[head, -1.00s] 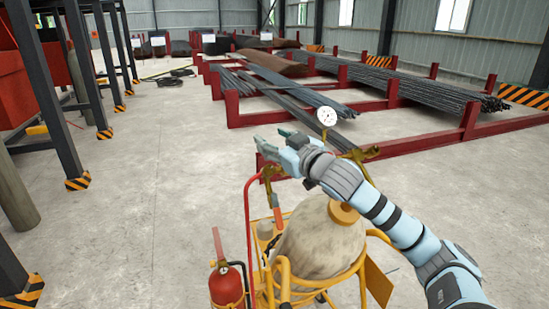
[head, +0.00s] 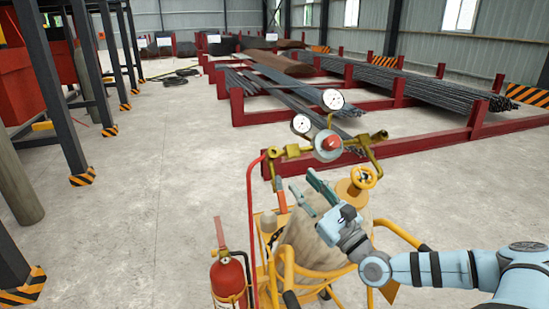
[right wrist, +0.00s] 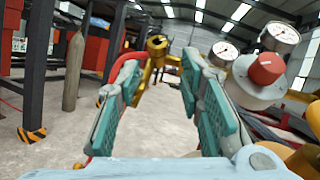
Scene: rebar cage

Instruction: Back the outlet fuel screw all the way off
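A gas regulator with two round white gauges (head: 333,99) and a red-capped body (head: 328,143) stands above the cylinder. Brass fittings (head: 277,152) reach out to its left, and a brass fitting (right wrist: 157,45) shows beyond my fingers in the right wrist view. I cannot tell which part is the outlet fuel screw. My right gripper (head: 306,188) is open and empty, below the regulator, in front of the cylinder's upper part. In the right wrist view its green-padded fingers (right wrist: 160,68) are spread, with the red cap (right wrist: 267,68) to their right. My left gripper is not in view.
A yellow cart (head: 290,268) holds the pale cylinder (head: 300,240), whose yellow handwheel (head: 363,178) is right of my gripper. A red fire extinguisher (head: 228,278) and a thin red upright (head: 249,215) stand left. Rebar racks (head: 420,144) lie behind; the left floor is open.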

